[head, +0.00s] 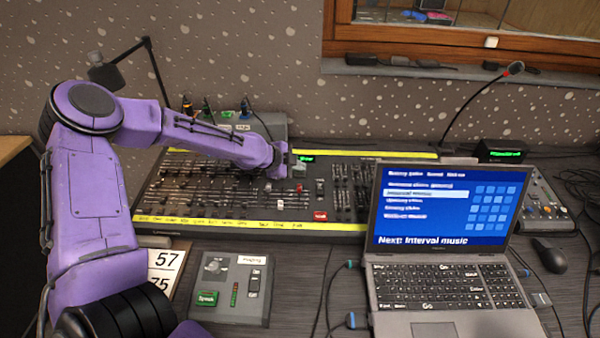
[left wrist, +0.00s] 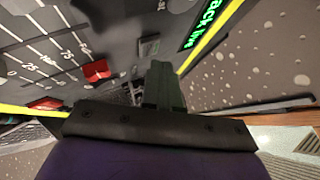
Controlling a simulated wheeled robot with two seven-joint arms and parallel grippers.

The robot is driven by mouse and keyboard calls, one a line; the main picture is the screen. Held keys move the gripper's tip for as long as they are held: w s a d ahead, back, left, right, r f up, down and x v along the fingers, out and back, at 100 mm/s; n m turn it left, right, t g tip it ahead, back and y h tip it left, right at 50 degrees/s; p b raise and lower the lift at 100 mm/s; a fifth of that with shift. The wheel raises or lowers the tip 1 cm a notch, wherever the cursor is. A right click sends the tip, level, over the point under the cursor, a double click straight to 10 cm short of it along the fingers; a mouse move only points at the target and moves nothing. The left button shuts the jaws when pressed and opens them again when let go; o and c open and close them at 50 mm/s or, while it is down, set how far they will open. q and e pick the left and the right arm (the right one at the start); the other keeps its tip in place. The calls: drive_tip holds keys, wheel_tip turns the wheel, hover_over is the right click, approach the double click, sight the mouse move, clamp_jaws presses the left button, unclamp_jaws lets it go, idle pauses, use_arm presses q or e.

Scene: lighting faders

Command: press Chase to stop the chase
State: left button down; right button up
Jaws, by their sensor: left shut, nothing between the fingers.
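The lighting desk (head: 160,228) is a dark panel with rows of faders and yellow strips along its front and back edges. My left gripper (head: 290,166) is over the desk's back middle part, beside a small lit green display (head: 306,158). In the left wrist view its fingers (left wrist: 163,85) are together and empty, pointing at the panel. A grey square button (left wrist: 148,46) sits just beyond the fingertips; its label is not readable. I cannot make out which control is Chase, nor whether the fingertips touch the panel. My right gripper is not in view.
An open laptop (head: 440,215) stands at the front right of the desk. A small grey box (head: 232,290) with a green Speak button lies in front. A gooseneck microphone (head: 480,100) and a desk lamp (head: 105,72) rise behind. A red fader cap (left wrist: 96,70) shows near the fingers.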

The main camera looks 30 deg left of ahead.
sight(298, 179)
use_arm(q)
drive_tip(key=r+p, duration=0.1)
drive_tip(key=r, duration=0.1)
drive_tip(key=r+p, duration=0.4)
drive_tip(key=shift+s+d, duration=0.15)
drive_tip(key=shift+s, duration=0.1)
idle(1.2)
